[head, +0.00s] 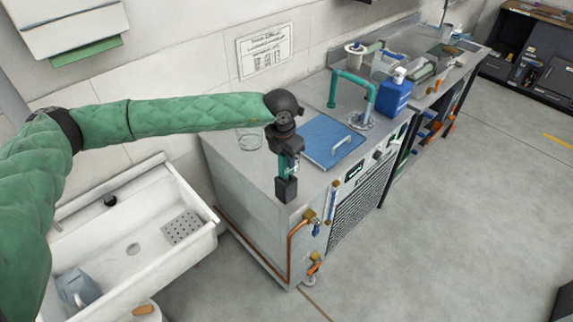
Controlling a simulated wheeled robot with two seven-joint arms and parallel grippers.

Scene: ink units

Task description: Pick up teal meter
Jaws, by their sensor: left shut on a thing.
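My left gripper (287,152) hangs from the green-sleeved arm over the near left corner of the steel counter unit. It is shut on the teal meter (282,167), a small upright teal body partly hidden by the black jaws. A dark block shows just below the teal part, in front of the counter's front edge. I cannot tell whether it touches the counter. My right gripper is out of view.
A blue lid with a handle (330,141) lies on the counter right of the gripper, and a clear glass beaker (249,138) stands behind left. A teal pipe tap (352,78) and blue bottle (395,94) stand farther back. A white sink (150,235) is at left.

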